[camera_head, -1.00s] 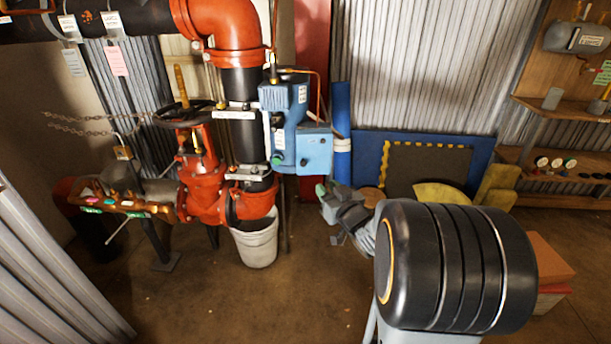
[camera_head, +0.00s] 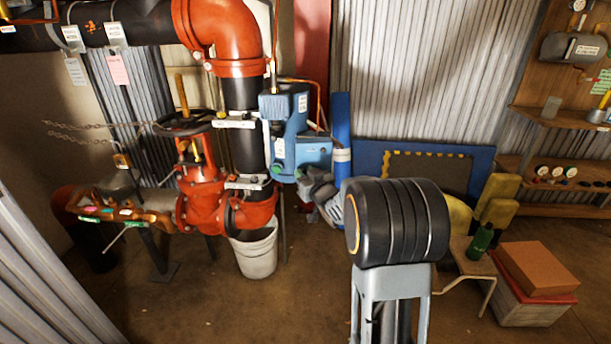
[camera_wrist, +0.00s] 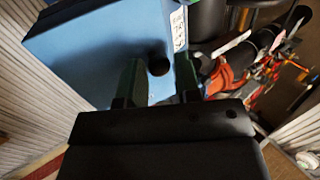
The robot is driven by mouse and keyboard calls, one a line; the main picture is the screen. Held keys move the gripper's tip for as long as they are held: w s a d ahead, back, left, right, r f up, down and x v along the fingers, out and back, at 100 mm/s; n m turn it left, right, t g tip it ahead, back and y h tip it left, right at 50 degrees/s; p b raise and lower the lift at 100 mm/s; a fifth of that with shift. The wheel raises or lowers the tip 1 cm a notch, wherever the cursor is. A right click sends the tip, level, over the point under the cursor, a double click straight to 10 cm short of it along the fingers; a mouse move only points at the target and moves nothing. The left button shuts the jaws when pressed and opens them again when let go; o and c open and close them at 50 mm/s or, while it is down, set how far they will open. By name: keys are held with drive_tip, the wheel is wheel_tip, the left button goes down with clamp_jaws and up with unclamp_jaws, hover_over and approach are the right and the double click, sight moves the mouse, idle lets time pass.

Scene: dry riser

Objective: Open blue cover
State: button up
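The blue cover appears to be the light blue box (camera_head: 313,152) on the side of the blue pump-like unit (camera_head: 283,108), mounted beside the black vertical pipe. It looks closed. In the wrist view the blue box (camera_wrist: 95,45) fills the upper left, with a dark round spot (camera_wrist: 158,65) on its face. My gripper (camera_wrist: 158,80) has its two dark green fingers apart, one on each side of that spot. I cannot tell whether they touch the box. In the head view my gripper (camera_head: 312,185) is just below and in front of the box, partly hiding its lower edge.
Red valve and pipes (camera_head: 200,190) stand left of the blue unit, with a white bucket (camera_head: 255,250) below. A blue-framed board (camera_head: 425,165) leans on the back wall. At right are a green bottle (camera_head: 480,240) on a stool and stacked boxes (camera_head: 535,280).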

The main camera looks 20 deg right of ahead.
drive_tip(key=shift+c, duration=0.5)
clamp_jaws()
